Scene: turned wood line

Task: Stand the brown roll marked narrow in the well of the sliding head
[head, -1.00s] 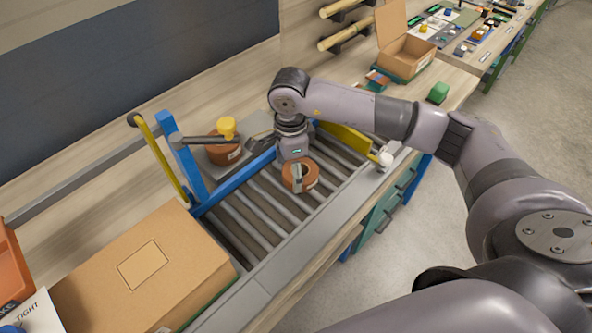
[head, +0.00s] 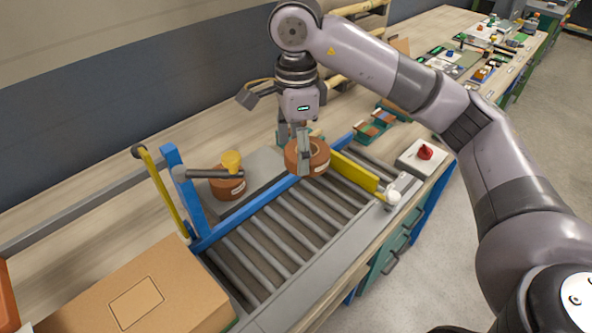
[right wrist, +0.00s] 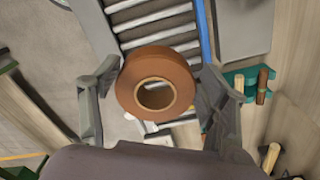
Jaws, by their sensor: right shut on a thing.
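My right gripper (head: 303,152) is shut on a brown roll (head: 319,157), with a finger on either side. It holds the roll in the air above the blue rail of the roller conveyor. In the right wrist view the roll (right wrist: 155,62) shows its round face and open core between the fingers (right wrist: 160,88). Its marking cannot be read. Another brown roll (head: 230,190) with a white label sits on a grey plate (head: 262,166) behind the rail, below a yellow knob (head: 231,161) on a dark lever. I cannot make out the sliding head's well. My left gripper is out of view.
A blue and yellow frame (head: 172,185) stands at the conveyor's left. A closed cardboard box (head: 150,300) lies at front left. A yellow bar (head: 355,173) with a white knob (head: 393,197) crosses the rollers. A red-knobbed box (head: 425,153) is at right. The near rollers (head: 265,240) are clear.

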